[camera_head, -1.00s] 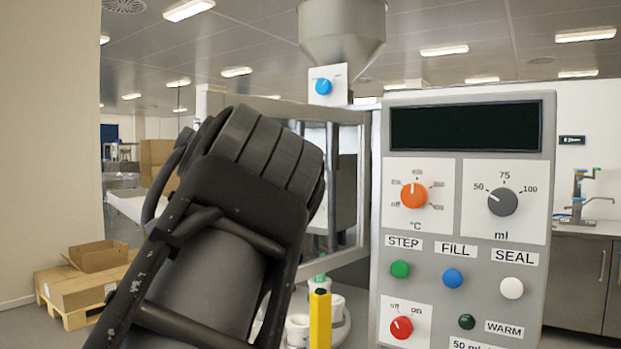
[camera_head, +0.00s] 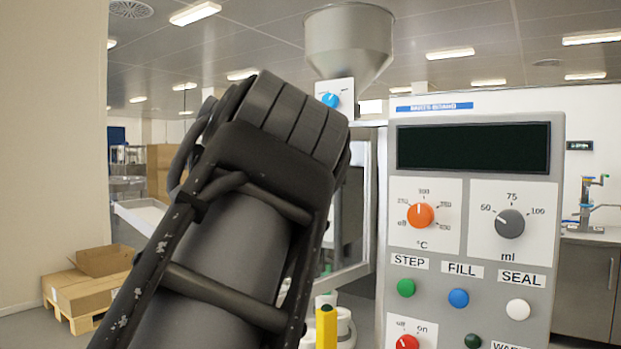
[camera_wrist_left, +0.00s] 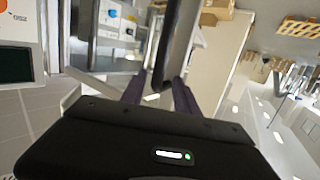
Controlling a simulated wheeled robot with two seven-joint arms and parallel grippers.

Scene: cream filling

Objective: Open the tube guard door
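The guard (camera_head: 350,272) is a pale metal frame with clear panels, left of the control panel in the head view. My left arm covers much of it, so I cannot tell whether its door is open or shut. My left gripper (camera_wrist_left: 158,88) shows in the left wrist view, with two dark fingers apart. In the head view the left fingers are hidden behind my wrist. My right gripper is in neither view.
The control panel (camera_head: 470,230) with knobs and coloured buttons stands close to the right of my left arm. A steel hopper (camera_head: 349,40) is above the guard. A yellow post (camera_head: 327,328) stands low in front. Cartons (camera_head: 88,285) lie on a pallet at left.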

